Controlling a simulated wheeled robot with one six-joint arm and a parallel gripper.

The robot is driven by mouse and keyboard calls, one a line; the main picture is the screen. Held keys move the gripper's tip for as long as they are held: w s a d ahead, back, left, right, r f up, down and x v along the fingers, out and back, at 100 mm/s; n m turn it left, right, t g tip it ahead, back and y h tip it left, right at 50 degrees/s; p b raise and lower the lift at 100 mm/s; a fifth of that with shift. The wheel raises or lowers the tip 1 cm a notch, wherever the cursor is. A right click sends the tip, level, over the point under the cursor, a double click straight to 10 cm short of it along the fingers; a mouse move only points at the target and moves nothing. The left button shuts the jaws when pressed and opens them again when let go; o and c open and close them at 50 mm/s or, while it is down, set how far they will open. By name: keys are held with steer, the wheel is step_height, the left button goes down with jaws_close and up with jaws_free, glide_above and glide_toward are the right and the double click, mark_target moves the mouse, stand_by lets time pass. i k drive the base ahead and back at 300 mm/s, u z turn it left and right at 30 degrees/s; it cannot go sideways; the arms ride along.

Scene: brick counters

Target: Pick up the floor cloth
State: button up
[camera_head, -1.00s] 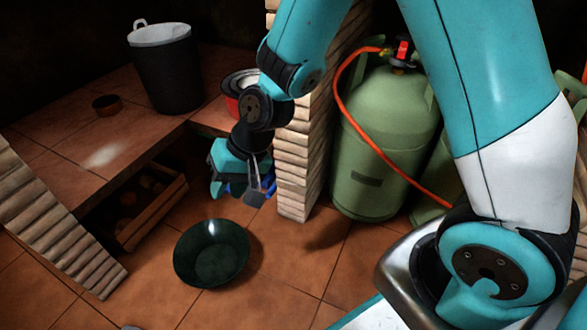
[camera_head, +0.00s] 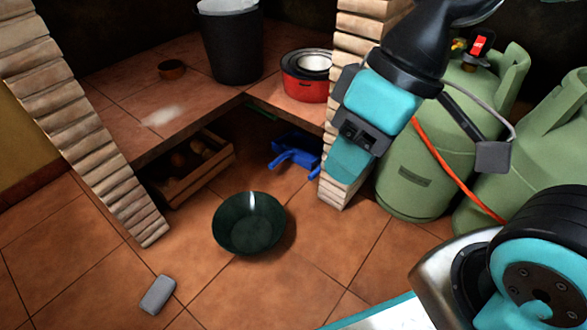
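No piece I can clearly call a floor cloth shows. A small grey, rounded, flat block (camera_head: 157,294) lies on the tiled floor at the lower left; I cannot tell whether it is the folded cloth. My gripper (camera_head: 349,163) is teal and black, in the upper right middle, raised in front of the brick pillar and well apart from the grey block. Its fingers are seen at an angle, and I cannot tell how far apart they are. Nothing is visibly held.
A dark green bowl (camera_head: 249,223) stands on the floor at the centre. A wooden crate (camera_head: 192,177) and a blue object (camera_head: 293,152) sit under the counter (camera_head: 110,95). Green gas cylinders (camera_head: 412,165) stand at the right. The floor around the grey block is clear.

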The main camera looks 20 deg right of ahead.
mark_target(155, 299)
steer(key=u, duration=1.3)
